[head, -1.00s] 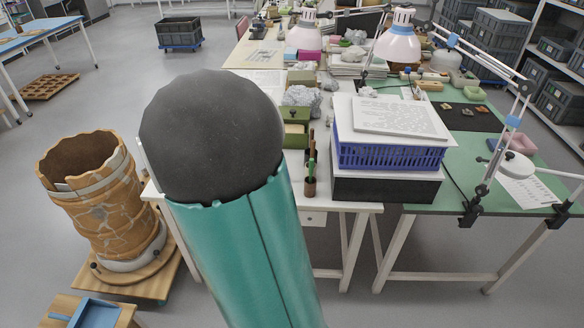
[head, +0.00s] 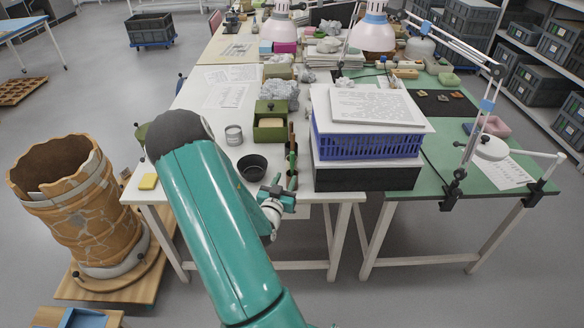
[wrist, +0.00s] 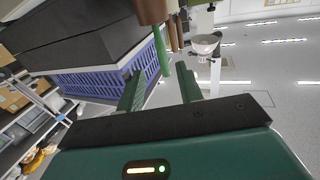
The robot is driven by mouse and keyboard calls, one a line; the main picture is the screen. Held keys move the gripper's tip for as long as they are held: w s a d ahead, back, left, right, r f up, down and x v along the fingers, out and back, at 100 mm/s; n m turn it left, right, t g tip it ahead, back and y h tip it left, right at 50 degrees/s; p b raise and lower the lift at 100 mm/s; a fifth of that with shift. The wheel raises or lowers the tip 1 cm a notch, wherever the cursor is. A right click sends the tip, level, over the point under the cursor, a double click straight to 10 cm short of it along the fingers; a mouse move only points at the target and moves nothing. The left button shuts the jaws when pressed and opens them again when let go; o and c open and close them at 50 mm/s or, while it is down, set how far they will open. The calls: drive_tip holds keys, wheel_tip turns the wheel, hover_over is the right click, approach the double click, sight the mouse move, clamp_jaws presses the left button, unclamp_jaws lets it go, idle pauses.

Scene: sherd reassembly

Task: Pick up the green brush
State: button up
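The green brush shows in the wrist view as a green handle (wrist: 161,50) sticking out of a brown cup (wrist: 152,10). My gripper (wrist: 160,75) is open, with one finger on each side of the green handle in the wrist view. Whether the handle lies between the fingers in depth, I cannot tell. In the head view my gripper (head: 279,193) is close to the cup and partly hides it. Other brown handles (wrist: 176,32) stand close beside the green one.
A blue basket (head: 368,145) on a black box (head: 366,178) stands just right of the cup. A dark bowl (head: 252,167), a tin (head: 234,134) and a green box (head: 270,122) are left of and behind it. A large jar (head: 75,205) stands at the left.

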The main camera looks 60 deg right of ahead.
sight(291, 165)
drive_tip(key=d, duration=0.3)
drive_tip(key=w+d, duration=0.1)
drive_tip(key=d, duration=0.5)
drive_tip(key=shift+w, duration=0.35)
clamp_jaws()
